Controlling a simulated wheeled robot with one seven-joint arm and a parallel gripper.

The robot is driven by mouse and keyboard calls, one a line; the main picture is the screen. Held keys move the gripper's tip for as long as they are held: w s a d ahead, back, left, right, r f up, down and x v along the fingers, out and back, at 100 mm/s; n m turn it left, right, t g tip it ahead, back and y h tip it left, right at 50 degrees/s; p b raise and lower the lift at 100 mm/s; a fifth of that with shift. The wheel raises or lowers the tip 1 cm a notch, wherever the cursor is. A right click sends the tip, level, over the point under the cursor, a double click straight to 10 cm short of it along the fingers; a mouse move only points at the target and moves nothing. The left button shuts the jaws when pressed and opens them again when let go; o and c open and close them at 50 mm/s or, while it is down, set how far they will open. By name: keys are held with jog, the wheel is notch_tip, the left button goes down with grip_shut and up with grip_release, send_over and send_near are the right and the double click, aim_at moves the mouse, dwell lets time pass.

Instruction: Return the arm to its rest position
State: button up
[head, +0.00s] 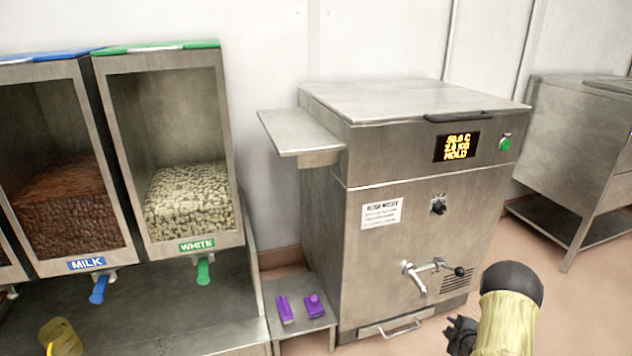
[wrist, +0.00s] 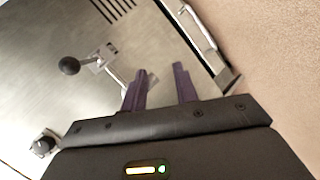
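My arm reaches into the lower right of the head view, with a pale yellow sleeve and a dark joint. My gripper (head: 461,336) is the small dark shape at its left end, in front of the steel melting machine (head: 355,250). In the wrist view my gripper (wrist: 161,72) shows two dark purple fingers set apart, with nothing held between them. The machine's tap (head: 416,280) and its black-ball lever are behind and left of the fingers in the wrist view (wrist: 103,60). No contact is visible there.
A low steel shelf (head: 303,338) left of the machine holds two purple items (head: 285,309) (head: 314,306). MILK (head: 86,264) and WHITE (head: 196,246) dispensers stand at the left, above a counter with a yellow container (head: 62,338). Open floor (head: 545,290) lies right of the machine.

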jog(key=s+a+r+m+g+p, duration=0.1)
jog(key=s+a+r+m, duration=0.1)
jog(key=a+r, duration=0.35)
jog(key=s+a+r+m+g+h+p, duration=0.1)
jog(key=s+a+r+m+g+p, duration=0.15)
jog(key=r, duration=0.55)
jog(key=s+a+r+m, duration=0.1)
jog(key=a+r+m, duration=0.2)
jog(key=r, duration=0.4)
jog(key=s+a+r+m+g+p, duration=0.1)
jog(key=s+a+r+m+g, duration=0.1)
jog(key=s+a+r, duration=0.4)
jog(key=s+a+r+m+g+y+p, duration=0.1)
jog(key=s+a+r+m+p, duration=0.2)
jog(key=s, duration=0.6)
jog(key=s+a+r+m+g, duration=0.2)
jog(key=s+a+r, duration=0.25)
jog(key=s, duration=0.25)
jog(key=w+p+v, duration=0.3)
jog(key=p+v, duration=0.9)
jog(key=w+r+p+v, duration=0.1)
jog(key=w+p+v, duration=0.1)
jog(key=p+v, duration=1)
jog(key=w+r+p+v, duration=0.1)
jog(key=w+p+v, duration=0.2)
jog(key=p+v, duration=0.9)
jog(key=shift+a+r+p, duration=0.4)
jog(key=shift+p, duration=0.75)
jog(key=shift+w+f, duration=0.1)
